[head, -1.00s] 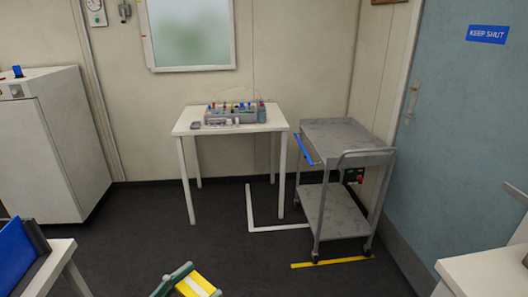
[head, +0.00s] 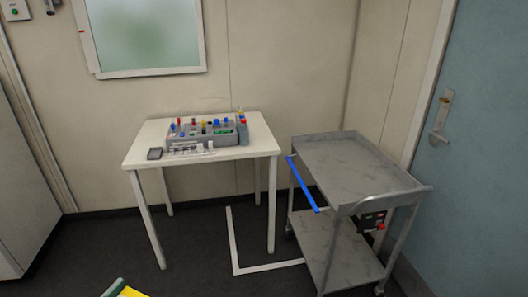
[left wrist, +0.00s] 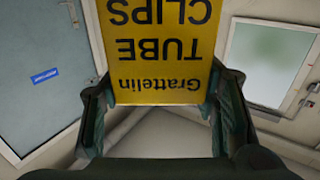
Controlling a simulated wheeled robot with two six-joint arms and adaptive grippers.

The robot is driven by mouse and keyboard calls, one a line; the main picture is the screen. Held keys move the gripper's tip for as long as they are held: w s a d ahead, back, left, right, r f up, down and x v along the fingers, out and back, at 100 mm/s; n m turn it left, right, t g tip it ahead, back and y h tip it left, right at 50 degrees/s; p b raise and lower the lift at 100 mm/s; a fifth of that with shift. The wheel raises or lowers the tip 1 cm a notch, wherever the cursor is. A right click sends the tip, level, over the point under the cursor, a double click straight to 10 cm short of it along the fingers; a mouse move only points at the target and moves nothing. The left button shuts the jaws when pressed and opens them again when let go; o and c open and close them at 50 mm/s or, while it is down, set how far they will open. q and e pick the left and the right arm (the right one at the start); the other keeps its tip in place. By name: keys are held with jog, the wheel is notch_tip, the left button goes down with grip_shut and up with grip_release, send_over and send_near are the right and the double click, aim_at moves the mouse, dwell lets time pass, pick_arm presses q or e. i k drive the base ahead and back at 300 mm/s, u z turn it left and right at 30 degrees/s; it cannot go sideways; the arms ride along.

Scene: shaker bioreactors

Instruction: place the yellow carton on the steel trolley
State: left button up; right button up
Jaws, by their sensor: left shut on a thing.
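The yellow carton (left wrist: 160,25) fills the top middle of the left wrist view, with its dark print upside down: "Grattelin TUBE CLIPS". My left gripper (left wrist: 161,88) is shut on it, with a dark green finger at each side. In the head view only a small piece of the carton (head: 128,292) shows at the bottom edge, left of the middle. The steel trolley (head: 350,165) stands at the right, with a bare grey top shelf, a lower shelf and a blue bar on its left side. The carton is apart from the trolley. My right gripper is not in view.
A white table (head: 155,135) left of the trolley carries a grey rack (head: 200,140) of coloured tubes. White floor tape (head: 268,267) lies between table and trolley. A red and black device (head: 371,222) is behind the trolley. A blue door (head: 480,150) is at the right.

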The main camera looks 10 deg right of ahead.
aim_at(358, 183)
jog(key=z, duration=0.6)
jog(key=i, duration=1.2)
jog(key=z, duration=1.45)
jog(key=i, duration=0.3)
jog(key=z, duration=0.3)
